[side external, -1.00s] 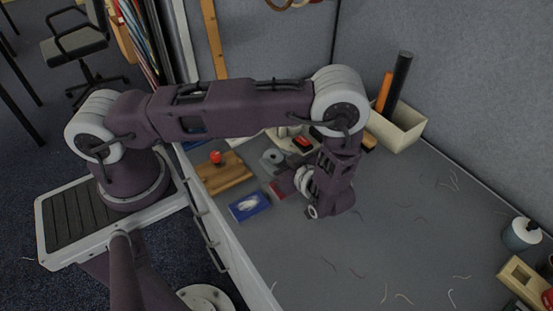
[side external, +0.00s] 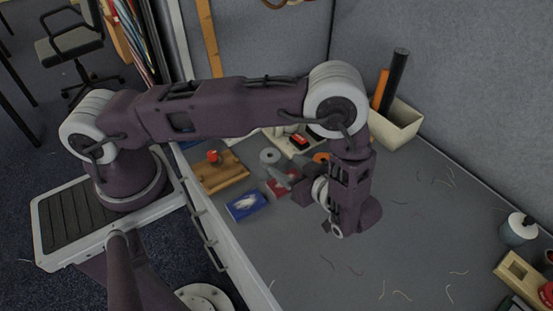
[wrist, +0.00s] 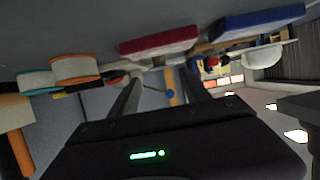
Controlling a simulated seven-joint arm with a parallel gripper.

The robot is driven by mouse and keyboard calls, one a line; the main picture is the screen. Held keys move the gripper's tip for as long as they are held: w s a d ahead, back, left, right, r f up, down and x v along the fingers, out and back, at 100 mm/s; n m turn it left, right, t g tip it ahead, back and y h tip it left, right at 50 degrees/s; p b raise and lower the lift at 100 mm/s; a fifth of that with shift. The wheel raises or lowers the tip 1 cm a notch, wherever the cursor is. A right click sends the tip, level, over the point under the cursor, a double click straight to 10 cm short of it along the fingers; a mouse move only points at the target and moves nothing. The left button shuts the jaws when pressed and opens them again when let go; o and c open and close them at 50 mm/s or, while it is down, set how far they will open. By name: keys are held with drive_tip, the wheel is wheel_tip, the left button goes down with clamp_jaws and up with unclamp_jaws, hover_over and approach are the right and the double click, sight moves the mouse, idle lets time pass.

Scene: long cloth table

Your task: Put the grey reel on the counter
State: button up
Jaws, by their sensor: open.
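The grey reel (side external: 269,156) sits on the grey counter top (side external: 420,230), behind a red box, in the side view. My gripper (side external: 279,180) is at the red box (side external: 277,187), in front of the reel and apart from it; whether it touches the box I cannot tell. In the wrist view my gripper (wrist: 162,82) is open, with nothing clearly held between its fingers. That view is upside down, and I cannot pick out the grey reel there with certainty.
An orange reel (side external: 321,158) stands behind my wrist. A blue box (side external: 246,206) and a wooden board (side external: 220,174) with a red-topped object lie left. A cream bin (side external: 396,127) stands at the back. The front middle counter is clear apart from thread scraps.

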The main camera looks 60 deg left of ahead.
drive_tip(key=v, duration=0.4)
drive_tip(key=shift+d+r, duration=0.2)
drive_tip(key=shift+d, duration=0.15)
drive_tip(key=w+d+r+m+t+h, duration=0.15)
drive_tip(key=w+r+t+h, duration=0.25)
drive_tip(key=w+r, duration=0.4)
drive_tip(key=w+d+r+m+t+h, duration=0.1)
drive_tip(key=w+d+r+t+h, duration=0.3)
drive_tip(key=w, duration=0.5)
wheel_tip(320, 180, up, 19)
drive_tip(key=d+m+t+h, duration=0.3)
drive_tip(key=m+h, duration=0.3)
drive_tip(key=h, duration=0.1)
drive_tip(key=s+a+r+m+g+h, duration=0.1)
drive_tip(key=s+r+m, duration=0.2)
drive_tip(key=s, duration=0.5)
drive_tip(key=s+a+r+m+g+h, duration=0.15)
drive_tip(key=s+m, duration=0.25)
drive_tip(key=s, duration=0.4)
drive_tip(key=s+a+f+m+g+y, duration=0.1)
drive_tip(key=s+a+f+y, duration=0.1)
drive_tip(key=s+a, duration=0.3)
drive_tip(key=s+a+f+m+g+y, duration=0.1)
drive_tip(key=s+a+f, duration=0.4)
drive_tip(key=s, duration=0.8)
drive_tip(key=shift+s+a+f+g+y, duration=0.2)
drive_tip(key=shift+a+f+g+y, duration=0.05)
drive_tip(key=shift+a+g+y, duration=0.2)
